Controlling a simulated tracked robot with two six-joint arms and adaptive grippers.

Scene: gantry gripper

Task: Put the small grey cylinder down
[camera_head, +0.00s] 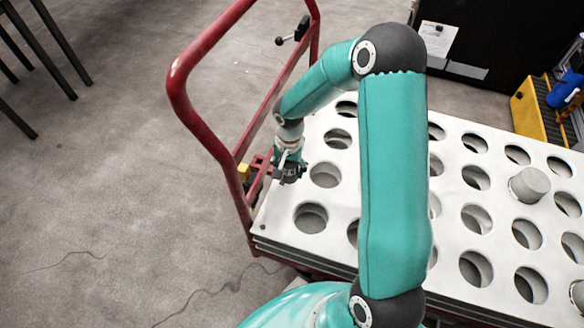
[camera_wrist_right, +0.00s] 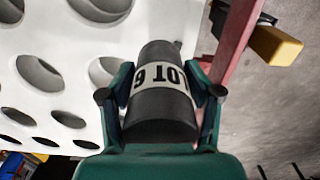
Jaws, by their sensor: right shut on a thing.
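My right gripper (camera_head: 289,172) is at the left edge of the white plate with round holes (camera_head: 345,228), beside the red cart handle. In the right wrist view its two fingers (camera_wrist_right: 161,98) are shut on the small grey cylinder (camera_wrist_right: 160,122) from both sides. The cylinder is dark grey with a pale label band reading "LOT 6". In the head view the cylinder is hard to tell from the dark gripper. The plate also shows in the wrist view (camera_wrist_right: 60,25), to the left of the cylinder. My left gripper is not in view.
The red handle (camera_head: 182,85) rises close to my right gripper. A light grey cylinder (camera_head: 529,184) stands in a hole on the right. Several holes look empty. A yellow crate (camera_head: 529,105) and a blue object (camera_head: 565,90) are at the far right.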

